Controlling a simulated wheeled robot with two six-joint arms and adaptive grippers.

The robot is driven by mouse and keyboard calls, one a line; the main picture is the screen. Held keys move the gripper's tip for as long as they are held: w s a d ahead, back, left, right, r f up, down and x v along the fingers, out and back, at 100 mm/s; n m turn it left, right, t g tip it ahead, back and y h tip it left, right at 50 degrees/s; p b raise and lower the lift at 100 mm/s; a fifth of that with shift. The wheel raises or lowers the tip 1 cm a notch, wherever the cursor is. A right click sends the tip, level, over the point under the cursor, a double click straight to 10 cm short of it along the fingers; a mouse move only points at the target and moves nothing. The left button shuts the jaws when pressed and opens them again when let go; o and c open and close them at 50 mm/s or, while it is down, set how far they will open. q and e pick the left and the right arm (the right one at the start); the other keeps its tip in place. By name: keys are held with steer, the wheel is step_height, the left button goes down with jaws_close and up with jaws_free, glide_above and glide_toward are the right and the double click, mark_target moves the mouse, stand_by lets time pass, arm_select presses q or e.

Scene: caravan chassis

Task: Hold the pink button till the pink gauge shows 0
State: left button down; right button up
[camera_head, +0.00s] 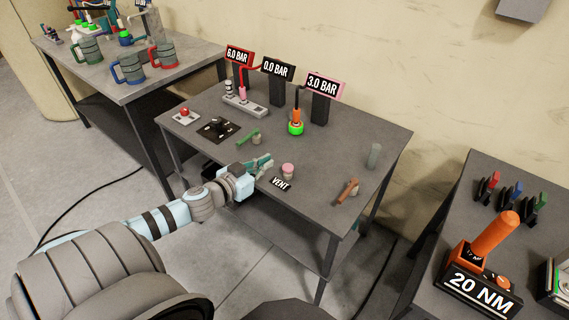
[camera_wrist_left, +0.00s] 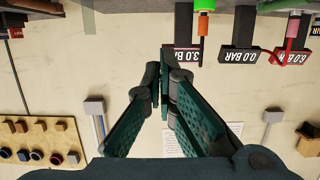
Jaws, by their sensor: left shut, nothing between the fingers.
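The pink button (camera_head: 287,170) sits near the front edge of the middle table, behind a black VENT label (camera_head: 280,184). The pink-framed gauge (camera_head: 322,86) stands at the back of that table and reads 3.0 BAR. It also shows upside down in the left wrist view (camera_wrist_left: 182,56). My left gripper (camera_head: 267,160) comes in over the table's front edge, just left of the button and apart from it in the picture. Its fingers are shut and empty; they also show in the left wrist view (camera_wrist_left: 165,82). The button is not visible in that view. My right gripper is not in view.
A red-framed gauge (camera_head: 238,56) reads 6.0 BAR and a black gauge (camera_head: 277,69) reads 0.0 BAR. An orange-and-green fitting (camera_head: 296,122) stands behind the button. A green tool (camera_head: 248,138) lies behind my gripper; an orange-handled tool (camera_head: 347,191) lies to the right.

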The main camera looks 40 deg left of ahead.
arm_select(q)
steer(key=w+f+b, duration=0.2)
steer(key=w+b, duration=0.2)
steer(key=b, duration=0.5)
glide_above(288, 168)
steer(key=s, duration=0.1)
steer(key=f, duration=0.3)
steer(key=shift+s+f+b, duration=0.25)
steer(key=shift+f+b, duration=0.05)
steer(key=shift+s+f, duration=0.1)
steer(key=shift+f, duration=0.35)
steer(key=shift+f, duration=0.1)
